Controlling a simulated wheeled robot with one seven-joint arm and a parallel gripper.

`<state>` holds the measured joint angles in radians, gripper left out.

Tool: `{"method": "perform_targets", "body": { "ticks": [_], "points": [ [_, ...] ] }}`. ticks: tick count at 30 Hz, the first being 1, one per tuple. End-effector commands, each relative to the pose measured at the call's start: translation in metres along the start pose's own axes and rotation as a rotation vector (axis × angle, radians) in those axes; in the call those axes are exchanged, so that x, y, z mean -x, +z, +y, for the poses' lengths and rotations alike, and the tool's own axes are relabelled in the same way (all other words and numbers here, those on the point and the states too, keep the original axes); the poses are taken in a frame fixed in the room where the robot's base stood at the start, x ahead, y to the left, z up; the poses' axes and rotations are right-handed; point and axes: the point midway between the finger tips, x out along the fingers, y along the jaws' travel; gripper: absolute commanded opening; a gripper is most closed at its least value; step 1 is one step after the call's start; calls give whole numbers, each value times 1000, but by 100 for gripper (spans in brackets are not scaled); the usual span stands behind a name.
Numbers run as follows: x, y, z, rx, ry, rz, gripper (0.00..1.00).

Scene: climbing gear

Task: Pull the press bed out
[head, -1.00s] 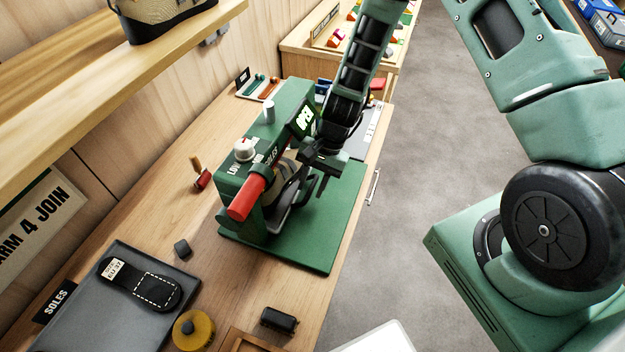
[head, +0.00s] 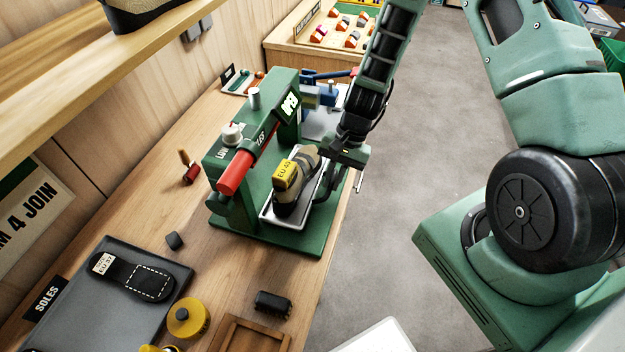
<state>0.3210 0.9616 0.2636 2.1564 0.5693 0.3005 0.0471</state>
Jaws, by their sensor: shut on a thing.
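The green sole press (head: 250,140) stands on the workbench, with a red-gripped lever (head: 238,172) and a lit "OPEN" sign. Its press bed (head: 268,217), a pale grey tray, sits out in front of the press body over the green base plate (head: 292,243). A shoe (head: 304,160) with a yellow EU size label lies on the bed. My gripper (head: 342,174) is shut at the bed's right-hand front end. The exact spot it grips, probably the bed's handle, is hidden by the fingers.
A grey mat (head: 95,300) with a black sole (head: 140,277) lies at front left. A yellow roll (head: 187,317), a black brush-like block (head: 272,303) and a wooden tray (head: 245,343) are nearer. A blue vise-like tool (head: 318,95) stands behind the press. Open floor lies right of the bench.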

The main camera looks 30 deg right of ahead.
Motion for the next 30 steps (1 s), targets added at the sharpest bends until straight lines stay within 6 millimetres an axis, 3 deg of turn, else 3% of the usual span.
{"method": "perform_targets", "body": {
  "ticks": [3,9,20,21,23,30],
  "points": [
    [4,-1,27,-6,-2,3,0],
    [10,2,56,-3,-2,3,0],
    [11,4,60,1,-1,4,0],
    [11,4,60,1,-1,4,20],
    [11,4,60,1,-1,3,33],
    [11,4,60,1,-1,1,33]
  ]
}}
